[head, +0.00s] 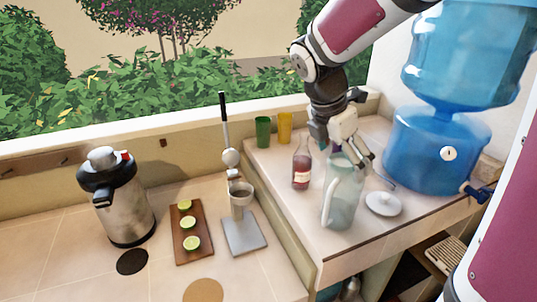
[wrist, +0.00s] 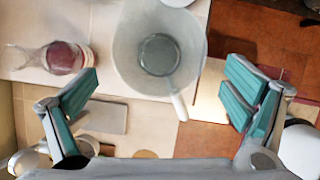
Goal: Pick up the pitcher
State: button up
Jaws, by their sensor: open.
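The pitcher (head: 341,200) is a pale, see-through jug standing upright on the raised counter at the right of the head view. In the wrist view I look down into its wide mouth (wrist: 130,52), and its light handle (wrist: 178,104) points toward my gripper. My gripper (head: 344,153) is just above and around the pitcher's top in the head view, hiding part of its rim. In the wrist view the teal fingers (wrist: 160,86) are spread wide with nothing held, and the handle lies between them. I cannot tell whether a finger touches the pitcher.
A red-labelled bottle (head: 302,168) stands close left of the pitcher, and a white lid (head: 383,204) lies at its right. Green (head: 263,132) and yellow (head: 285,128) cups stand behind. A blue water dispenser (head: 435,150) is at the right. The counter's front edge is near.

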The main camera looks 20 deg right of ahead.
aim_at(338, 198)
jog(key=shift+x, duration=3.45)
jog(key=shift+d, duration=0.15)
jog(key=shift+c, duration=0.2)
jog(key=shift+r, duration=0.1)
jog(key=c, duration=2)
